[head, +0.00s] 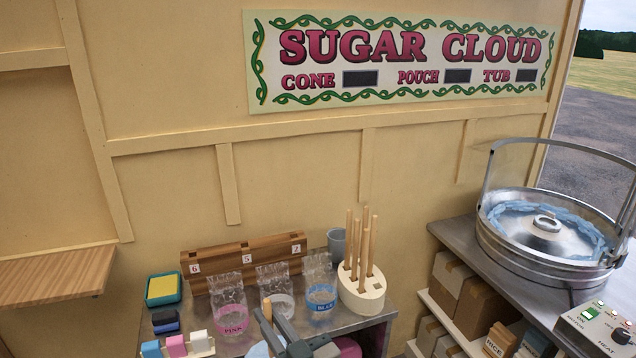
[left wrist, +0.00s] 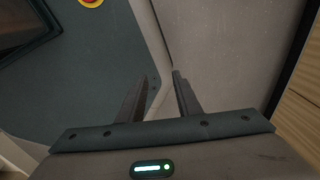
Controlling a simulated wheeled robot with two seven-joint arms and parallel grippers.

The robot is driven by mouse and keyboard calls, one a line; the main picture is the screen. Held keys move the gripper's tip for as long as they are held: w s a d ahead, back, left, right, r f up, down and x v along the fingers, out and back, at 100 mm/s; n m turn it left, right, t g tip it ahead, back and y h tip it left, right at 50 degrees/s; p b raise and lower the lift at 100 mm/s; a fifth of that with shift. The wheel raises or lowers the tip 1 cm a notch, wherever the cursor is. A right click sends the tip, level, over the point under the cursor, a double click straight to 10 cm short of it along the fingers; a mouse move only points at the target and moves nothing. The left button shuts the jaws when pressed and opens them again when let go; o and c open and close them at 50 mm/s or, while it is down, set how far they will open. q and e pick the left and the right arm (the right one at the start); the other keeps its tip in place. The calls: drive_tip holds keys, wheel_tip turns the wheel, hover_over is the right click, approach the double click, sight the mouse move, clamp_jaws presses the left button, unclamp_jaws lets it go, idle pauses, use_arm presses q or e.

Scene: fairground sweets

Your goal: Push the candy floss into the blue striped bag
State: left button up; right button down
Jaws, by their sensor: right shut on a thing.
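The blue striped bag (head: 321,296), clear with a blue band reading BLUE, stands upright on the metal table, right of two similar bags. My right gripper (head: 269,323) is at the bottom edge, in front of the bags. It is shut on a thin wooden stick (head: 267,309), whose end shows above the fingers. A pale blue patch (head: 258,350) beside the fingers may be candy floss; most of it is cut off by the frame. My left gripper (left wrist: 160,92) shows only in the left wrist view, fingers apart with nothing between them.
A pink-banded bag (head: 231,318) and a pale-banded bag (head: 276,284) stand left of the blue one. A cream block (head: 362,293) holds several upright sticks to its right. A wooden rack (head: 245,262) stands behind. The floss machine (head: 545,228) is at the right.

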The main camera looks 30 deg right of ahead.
use_arm(q)
drive_tip(key=shift+a+f+b, duration=0.1)
drive_tip(key=shift+f+b, duration=0.25)
drive_tip(key=shift+f, duration=0.25)
use_arm(e)
drive_tip(key=shift+w+f, duration=0.3)
drive_tip(key=shift+w, duration=0.4)
use_arm(q)
drive_tip(key=shift+a, duration=0.15)
drive_tip(key=o, duration=0.4)
use_arm(e)
drive_tip(key=shift+r, duration=0.1)
drive_tip(key=shift+w+d+r, duration=0.2)
drive_tip(key=shift+w+r, duration=0.05)
use_arm(q)
wheel_tip(320, 180, up, 10)
drive_tip(key=p, duration=1)
drive_tip(key=shift+r, duration=0.15)
use_arm(e)
drive_tip(key=w+d+r+m+g+h, duration=0.3)
drive_tip(key=w+d+r+m+h, duration=0.2)
drive_tip(key=d+r, duration=0.4)
drive_tip(key=w+d+r+m+g+h, duration=0.4)
drive_tip(key=w+d+r+h, duration=0.4)
drive_tip(key=d, duration=0.4)
drive_tip(key=shift+d+r+m+h, duration=0.15)
drive_tip(key=shift+r+m+h, duration=0.7)
drive_tip(key=shift+r, duration=0.25)
drive_tip(key=shift+w, duration=0.1)
